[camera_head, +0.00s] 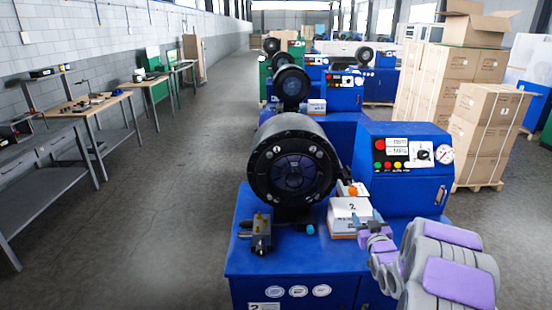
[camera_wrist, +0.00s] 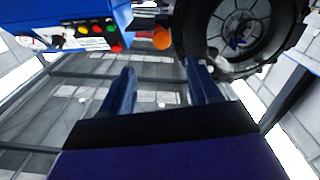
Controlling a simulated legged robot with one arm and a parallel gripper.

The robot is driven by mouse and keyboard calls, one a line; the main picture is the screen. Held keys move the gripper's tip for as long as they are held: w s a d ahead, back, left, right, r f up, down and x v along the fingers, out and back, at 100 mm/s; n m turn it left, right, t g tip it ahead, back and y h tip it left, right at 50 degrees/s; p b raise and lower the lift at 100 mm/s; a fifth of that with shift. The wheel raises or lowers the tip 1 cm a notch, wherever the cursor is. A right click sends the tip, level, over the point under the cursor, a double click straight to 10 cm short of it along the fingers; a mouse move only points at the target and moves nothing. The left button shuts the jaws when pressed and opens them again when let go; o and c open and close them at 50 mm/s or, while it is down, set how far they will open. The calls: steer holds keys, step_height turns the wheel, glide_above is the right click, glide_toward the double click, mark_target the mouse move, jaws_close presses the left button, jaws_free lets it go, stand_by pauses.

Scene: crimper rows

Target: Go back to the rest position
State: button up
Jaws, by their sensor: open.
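My arm (camera_head: 440,262), with purple and grey covers, reaches in from the lower right of the head view.
A metal fitting (camera_head: 261,235) stands on the crimper's front left. The control box (camera_head: 405,165) with a gauge is behind my gripper. Stacked cartons (camera_head: 485,130) stand on a pallet at the right. Workbenches (camera_head: 95,105) line the left wall. The aisle floor (camera_head: 175,200) is clear.

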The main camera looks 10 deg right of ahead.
steer(key=s+a+r+g+y, duration=0.2)
steer(key=s+a+g, duration=0.9)
steer(key=a, duration=0.5)
steer(key=s+a+g, duration=0.2)
steer(key=s+a, duration=0.3)
steer(key=s, duration=0.7)
steer(key=s+a+r+g+y, duration=0.1)
steer(key=s+a+g, duration=0.2)
steer(key=s+a, duration=0.3)
steer(key=s+a+r+g+y, duration=0.1)
steer(key=s+a+g, duration=0.2)
steer(key=s, duration=1.4)
steer(key=shift+s+a+r+n, duration=0.3)
steer(key=shift+a+n, duration=0.1)
steer(key=shift+a, duration=0.75)
steer(key=shift+c, duration=0.2)
